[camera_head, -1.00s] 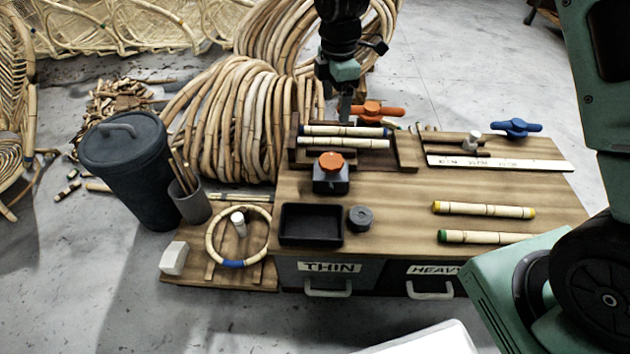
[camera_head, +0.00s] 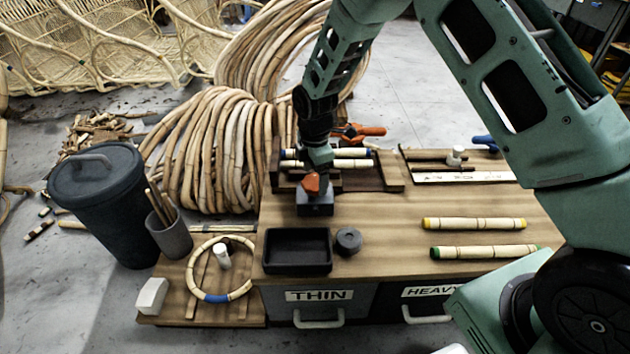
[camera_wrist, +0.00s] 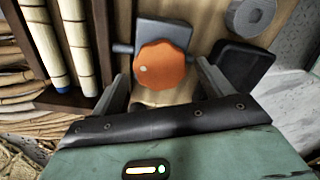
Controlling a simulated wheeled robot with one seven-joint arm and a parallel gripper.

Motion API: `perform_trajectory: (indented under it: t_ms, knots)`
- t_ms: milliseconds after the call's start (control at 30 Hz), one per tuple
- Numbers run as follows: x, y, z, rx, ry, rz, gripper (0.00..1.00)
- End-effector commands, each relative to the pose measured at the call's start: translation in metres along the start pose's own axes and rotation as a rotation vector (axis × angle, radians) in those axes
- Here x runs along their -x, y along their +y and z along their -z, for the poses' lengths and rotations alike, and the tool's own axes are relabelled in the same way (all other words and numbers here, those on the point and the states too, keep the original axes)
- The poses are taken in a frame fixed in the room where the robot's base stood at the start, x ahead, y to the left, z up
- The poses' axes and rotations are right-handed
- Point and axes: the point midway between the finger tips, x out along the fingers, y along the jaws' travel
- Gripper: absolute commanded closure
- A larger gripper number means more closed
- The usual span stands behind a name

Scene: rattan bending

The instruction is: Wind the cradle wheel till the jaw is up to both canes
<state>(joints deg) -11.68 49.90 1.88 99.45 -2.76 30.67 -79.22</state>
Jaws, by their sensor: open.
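The orange cradle wheel (camera_head: 312,184) sits on a small dark block (camera_head: 316,204) at the front of the wooden cradle (camera_head: 394,178). In the wrist view the whole wheel (camera_wrist: 162,68) shows from above. My gripper (camera_wrist: 163,72) is open, with one finger on each side of the wheel; I cannot tell whether they touch it. Two pale canes lie side by side in the cradle: the cane with a blue end (camera_head: 350,153) and the other cane (camera_head: 352,163). My wrist hides part of both canes in the head view. The jaw's gap to them is not clear.
A black tray (camera_head: 297,268) and a grey round piece (camera_head: 348,240) are close in front of the wheel block. Two loose canes lie at the right, one yellow-ended (camera_head: 474,224), one green-ended (camera_head: 484,251). An orange-handled clamp (camera_head: 358,131) stands behind the cradle.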

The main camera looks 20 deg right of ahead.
Motion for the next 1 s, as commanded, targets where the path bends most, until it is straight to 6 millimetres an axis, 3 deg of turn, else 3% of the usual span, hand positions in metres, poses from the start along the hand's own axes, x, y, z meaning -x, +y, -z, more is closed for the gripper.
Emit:
perform_trajectory:
  t_ms: [133,467,633,1000]
  knots:
    - [-0.0119,0.0000,0.0000,0.001,0.000,0.000,0.21]
    - [-0.0135,-0.0001,-0.0002,0.000,0.000,0.000,0.21]
    - [-0.0134,-0.0001,-0.0002,0.000,0.000,0.000,0.66]
    - [-0.0118,-0.0003,-0.0002,-0.042,0.000,0.001,0.66]
